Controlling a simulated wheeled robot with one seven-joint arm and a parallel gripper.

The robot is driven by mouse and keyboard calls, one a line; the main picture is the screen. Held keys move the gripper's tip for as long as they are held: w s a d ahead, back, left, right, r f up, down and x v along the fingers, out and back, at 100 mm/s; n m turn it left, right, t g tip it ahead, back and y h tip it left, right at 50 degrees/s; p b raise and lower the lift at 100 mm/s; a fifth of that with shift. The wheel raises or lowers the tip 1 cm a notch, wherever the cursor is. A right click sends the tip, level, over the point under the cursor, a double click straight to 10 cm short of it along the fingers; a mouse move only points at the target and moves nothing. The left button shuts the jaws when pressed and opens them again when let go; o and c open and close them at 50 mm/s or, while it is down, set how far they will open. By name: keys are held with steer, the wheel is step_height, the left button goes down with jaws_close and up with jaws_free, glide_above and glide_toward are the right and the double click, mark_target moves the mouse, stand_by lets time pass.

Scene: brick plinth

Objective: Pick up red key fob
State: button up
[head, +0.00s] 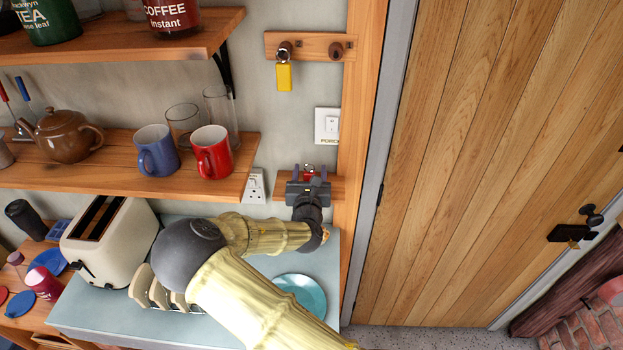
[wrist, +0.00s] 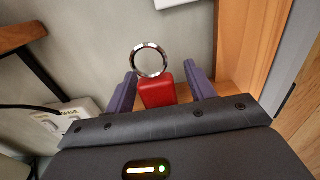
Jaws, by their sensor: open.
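The red key fob (wrist: 159,92) with its metal ring (wrist: 150,60) shows in the wrist view, between the two purple fingers of my gripper (wrist: 160,88). The fingers are apart, with a gap on each side of the fob. The fob's lower end is hidden behind the gripper body. In the head view my gripper (head: 311,175) is at the small wooden rack by the door frame, and only a little of the red fob (head: 308,178) and its ring shows past it.
A wooden peg rail (head: 310,47) with a yellow fob (head: 284,78) hangs above. A light switch (head: 327,126) and a socket (head: 255,186) are on the wall. A red mug (head: 211,153) stands on the shelf to the left. The door frame (head: 359,130) is close on the right.

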steer(key=shift+s+a, duration=0.1)
steer(key=shift+a, duration=0.05)
steer(key=shift+c, duration=0.2)
steer(key=c, duration=1)
steer(key=shift+d+r, duration=0.15)
steer(key=shift+d, duration=0.05)
